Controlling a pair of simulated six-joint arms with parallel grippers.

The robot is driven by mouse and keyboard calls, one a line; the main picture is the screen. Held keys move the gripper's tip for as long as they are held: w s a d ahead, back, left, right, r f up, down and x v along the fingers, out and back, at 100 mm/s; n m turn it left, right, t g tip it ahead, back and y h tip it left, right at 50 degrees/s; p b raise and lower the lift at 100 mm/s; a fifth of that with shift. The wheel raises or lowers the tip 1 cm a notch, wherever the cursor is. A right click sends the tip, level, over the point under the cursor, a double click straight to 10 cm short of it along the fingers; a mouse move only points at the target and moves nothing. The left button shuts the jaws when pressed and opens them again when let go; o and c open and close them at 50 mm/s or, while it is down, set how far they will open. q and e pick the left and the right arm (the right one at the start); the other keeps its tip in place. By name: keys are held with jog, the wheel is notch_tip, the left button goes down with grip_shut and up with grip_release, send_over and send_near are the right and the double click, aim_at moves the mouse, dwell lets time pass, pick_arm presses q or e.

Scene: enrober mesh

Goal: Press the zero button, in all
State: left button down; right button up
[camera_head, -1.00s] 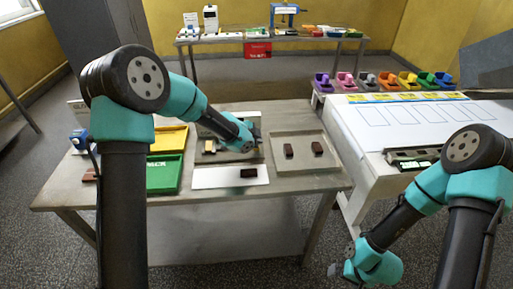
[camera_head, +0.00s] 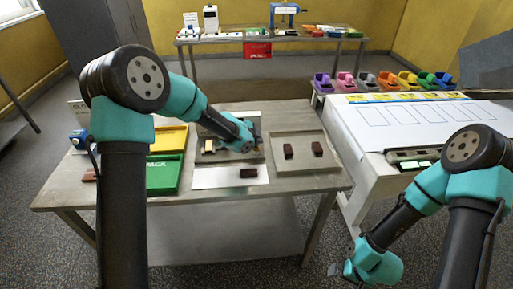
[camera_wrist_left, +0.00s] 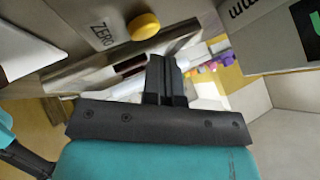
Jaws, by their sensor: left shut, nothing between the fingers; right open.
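The zero button is a round yellow button (camera_wrist_left: 143,26) on a grey panel at the top of the left wrist view, beside the printed word ZERO. My left gripper (camera_wrist_left: 160,62) is shut and empty, its fingertips just below the button in that picture. A small gap shows between them, so they look apart. In the head view my left wrist is over the back middle of the near table, and it hides the fingers and the button. My right gripper (camera_head: 335,269) is open and empty, low in front of the right-hand table.
The near table (camera_head: 300,187) holds a green tray (camera_head: 163,176), a grey tray (camera_head: 322,162) with two brown blocks, and a pale plate (camera_head: 215,177) with a brown block (camera_head: 248,173). A white-topped table (camera_head: 440,120) stands to the right, with several coloured bins behind it.

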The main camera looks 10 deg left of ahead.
pick_arm(q)
jog(key=shift+f, duration=0.1)
dwell(0.6)
jog(key=shift+f, duration=0.3)
jog(key=shift+f, duration=0.5)
dwell(0.8)
jog(key=shift+r, duration=0.9)
jog(key=shift+r, duration=2.5)
